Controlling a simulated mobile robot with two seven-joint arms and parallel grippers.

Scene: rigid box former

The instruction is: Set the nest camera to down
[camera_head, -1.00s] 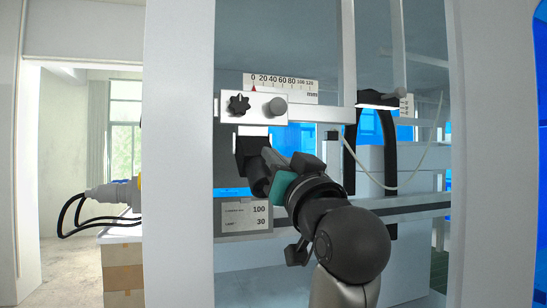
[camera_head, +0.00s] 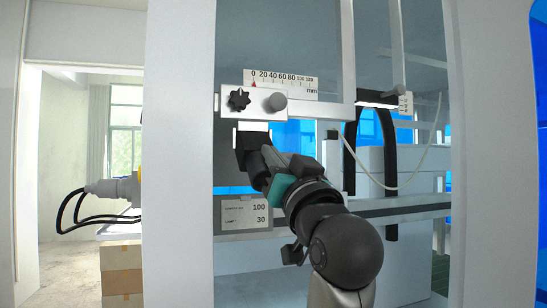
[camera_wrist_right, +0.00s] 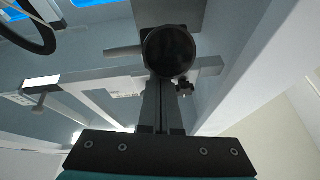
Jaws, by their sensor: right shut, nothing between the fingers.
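The nest camera (camera_head: 252,152) is a dark block with a short black barrel, hung below a white slide plate (camera_head: 252,102). Its barrel points down and toward me at a slant. In the right wrist view its round black lens end (camera_wrist_right: 168,52) faces me, just beyond the fingertips. My right gripper (camera_head: 268,158) is beside the barrel, overlapping it in the head view. Its two fingers (camera_wrist_right: 162,108) are together with nothing between them; whether they touch the barrel I cannot tell. My left gripper is out of view.
The plate carries a black star knob (camera_head: 238,100) and a grey round knob (camera_head: 276,102). Above is a millimetre scale (camera_head: 285,82), its red pointer near 0. A grey label panel (camera_head: 245,213) sits below. A white post (camera_head: 180,150) stands left.

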